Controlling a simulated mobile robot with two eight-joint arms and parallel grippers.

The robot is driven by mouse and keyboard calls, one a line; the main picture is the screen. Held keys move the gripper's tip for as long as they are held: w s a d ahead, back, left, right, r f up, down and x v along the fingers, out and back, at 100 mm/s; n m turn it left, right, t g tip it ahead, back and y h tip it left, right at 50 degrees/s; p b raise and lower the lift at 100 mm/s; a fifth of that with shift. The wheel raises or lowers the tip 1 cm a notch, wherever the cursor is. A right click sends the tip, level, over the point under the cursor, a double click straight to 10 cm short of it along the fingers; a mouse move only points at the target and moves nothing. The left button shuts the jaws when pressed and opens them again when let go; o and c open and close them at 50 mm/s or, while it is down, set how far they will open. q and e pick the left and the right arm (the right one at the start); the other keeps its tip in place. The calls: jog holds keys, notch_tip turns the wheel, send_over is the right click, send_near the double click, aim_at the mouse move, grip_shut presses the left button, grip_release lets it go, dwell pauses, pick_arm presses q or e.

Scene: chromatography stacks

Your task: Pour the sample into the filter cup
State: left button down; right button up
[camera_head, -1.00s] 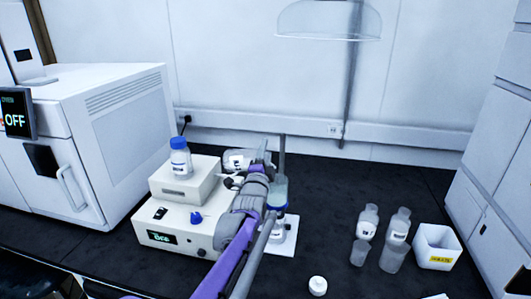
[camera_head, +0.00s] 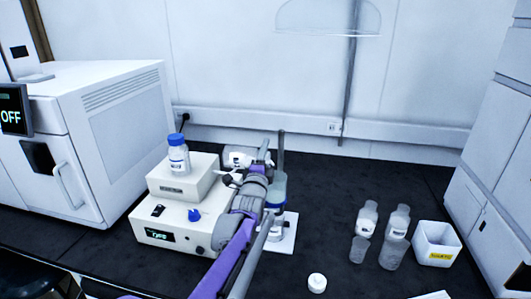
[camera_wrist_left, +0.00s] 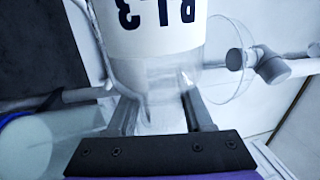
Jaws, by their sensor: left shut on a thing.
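My left gripper (camera_wrist_left: 160,112) is shut on a clear bottle with a white label (camera_wrist_left: 155,32). In the head view this bottle (camera_head: 238,159) is tilted well over, nearly on its side, left of the stand. The label's dark letters are only partly readable. The blue-green filter cup (camera_head: 278,192) is on the stand, just right of the gripper and partly hidden by my arm. A round pale blue-green vessel, likely this cup, shows in the left wrist view (camera_wrist_left: 28,145). I cannot tell whether liquid is leaving the bottle. My right gripper is not in view.
A white control box (camera_head: 180,232) and a blue-capped bottle (camera_head: 178,155) stand left of the stand. Several clear bottles and cups (camera_head: 395,252) and a white bin (camera_head: 436,240) are at the right. A white cap (camera_head: 317,283) lies in front. The bench's back right is clear.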

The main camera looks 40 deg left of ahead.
pick_arm(q)
jog(key=shift+d+f+m, duration=0.15)
jog(key=shift+f+m, duration=0.05)
jog(key=shift+m, duration=0.5)
jog(key=shift+w, duration=0.1)
jog(key=shift+d+f+m+h, duration=0.15)
jog(key=shift+m+h, duration=0.15)
jog(key=shift+m, duration=0.3)
jog(key=shift+w+d+m+t, duration=0.15)
jog(key=shift+m+t, duration=0.15)
jog(key=shift+m, duration=0.4)
jog(key=shift+d+m+h, duration=0.15)
jog(key=shift+m+h, duration=0.15)
jog(key=shift+m, duration=0.7)
